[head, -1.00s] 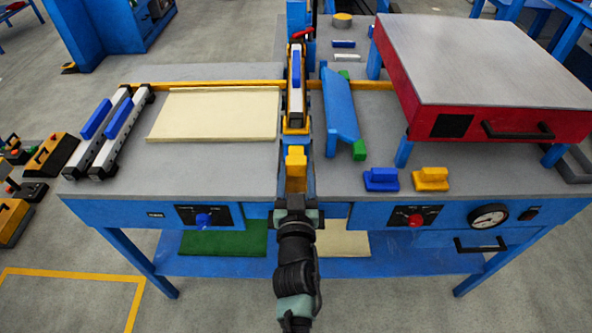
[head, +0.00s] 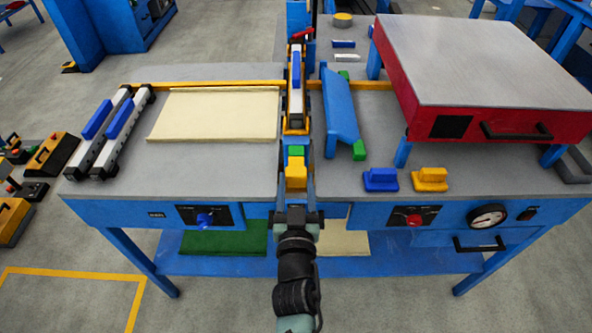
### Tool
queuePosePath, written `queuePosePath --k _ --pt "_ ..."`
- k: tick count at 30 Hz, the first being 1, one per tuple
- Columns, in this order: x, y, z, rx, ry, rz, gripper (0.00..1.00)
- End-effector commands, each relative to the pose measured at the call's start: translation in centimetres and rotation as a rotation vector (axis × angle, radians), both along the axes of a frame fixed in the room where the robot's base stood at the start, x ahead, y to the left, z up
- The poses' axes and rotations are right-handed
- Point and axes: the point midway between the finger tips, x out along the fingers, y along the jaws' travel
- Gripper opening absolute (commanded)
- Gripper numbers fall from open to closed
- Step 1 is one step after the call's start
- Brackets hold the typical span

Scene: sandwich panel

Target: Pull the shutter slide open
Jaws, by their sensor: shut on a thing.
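The shutter slide (head: 296,176), with a yellow block on it, sits in the narrow channel at the middle of the bench. A green patch (head: 296,151) shows just behind the yellow block. My gripper (head: 298,200) reaches in from the front edge and is shut on the near end of the slide. The fingertips and the exact grip are largely hidden by my wrist.
Behind the slide stands a white bar with a blue handle (head: 296,75). A pale panel (head: 215,115) lies at left. A blue sloped piece (head: 340,105), blue and yellow blocks, and a red-sided press (head: 480,125) stand at right.

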Motion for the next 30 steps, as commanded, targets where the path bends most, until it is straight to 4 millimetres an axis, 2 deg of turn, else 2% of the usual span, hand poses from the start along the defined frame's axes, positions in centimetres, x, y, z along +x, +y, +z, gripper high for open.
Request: queuePosePath --k 18,19,24,25,30 --pt "-1.9 0.0 -0.1 0.0 0.003 0.0 0.24" --pt "-1.9 0.0 -0.1 0.0 0.002 0.0 0.57" --pt "-1.9 0.0 -0.1 0.0 0.001 0.0 0.87" --pt "-1.9 0.0 -0.1 0.0 0.001 0.0 0.9" --pt "-1.9 0.0 -0.1 0.0 0.001 0.0 0.9"
